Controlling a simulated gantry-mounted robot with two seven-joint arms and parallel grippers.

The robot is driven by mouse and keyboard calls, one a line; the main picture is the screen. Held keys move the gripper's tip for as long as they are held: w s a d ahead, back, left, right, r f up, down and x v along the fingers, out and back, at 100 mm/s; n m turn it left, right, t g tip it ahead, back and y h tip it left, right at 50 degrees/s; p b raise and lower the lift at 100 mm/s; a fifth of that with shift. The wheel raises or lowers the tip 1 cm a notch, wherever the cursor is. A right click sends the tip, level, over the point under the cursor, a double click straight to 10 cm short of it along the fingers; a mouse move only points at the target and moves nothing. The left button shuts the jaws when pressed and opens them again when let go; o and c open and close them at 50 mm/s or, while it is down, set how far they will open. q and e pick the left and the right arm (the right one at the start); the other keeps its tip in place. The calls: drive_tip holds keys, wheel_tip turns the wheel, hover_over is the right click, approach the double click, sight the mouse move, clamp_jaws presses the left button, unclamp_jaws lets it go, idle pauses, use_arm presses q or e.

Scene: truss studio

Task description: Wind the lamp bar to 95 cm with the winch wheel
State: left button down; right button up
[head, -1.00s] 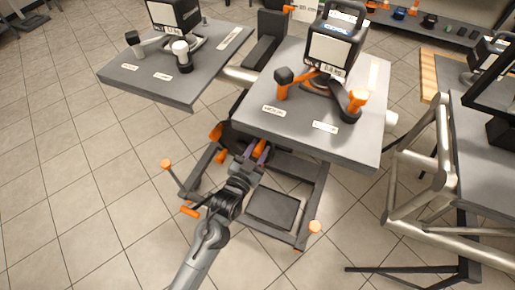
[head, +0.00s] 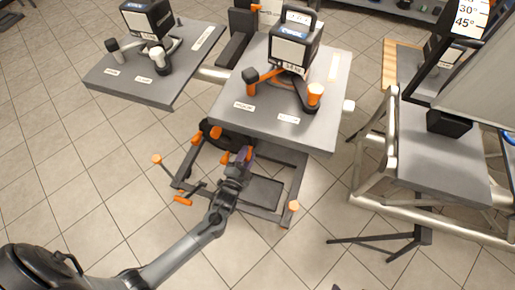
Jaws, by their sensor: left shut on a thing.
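A dark wheel (head: 207,128) with orange grips sits low beneath the front left edge of the grey table; it looks like the winch wheel. Much of it is hidden by the tabletop and my arm. My left gripper (head: 245,156) is at the right side of this wheel, shut on an orange grip (head: 249,153). The fingertips are small and partly hidden. I cannot make out the lamp bar or a height reading in cm. My right gripper is not in view.
The grey table (head: 318,125) above the gripper carries a black display box (head: 295,45) and orange-tipped handles. A second grey table (head: 105,82) stands at left. A metal tube frame (head: 385,170) and a panel with angle marks (head: 466,20) stand at right.

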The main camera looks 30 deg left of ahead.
use_arm(q)
drive_tip(key=s+a+f+m, duration=0.1)
drive_tip(key=a+f+m, duration=0.2)
drive_tip(key=f+m, duration=0.5)
drive_tip(key=shift+g+y+p, duration=0.3)
drive_tip(key=shift+p, duration=0.15)
drive_tip(key=shift+f, duration=0.15)
drive_tip(key=c, duration=1.1)
unclamp_jaws()
drive_tip(key=shift+c, duration=0.2)
drive_tip(key=o, duration=0.4)
drive_tip(key=shift+w, duration=0.15)
drive_tip(key=shift+r, duration=0.2)
drive_tip(key=shift+r, duration=0.1)
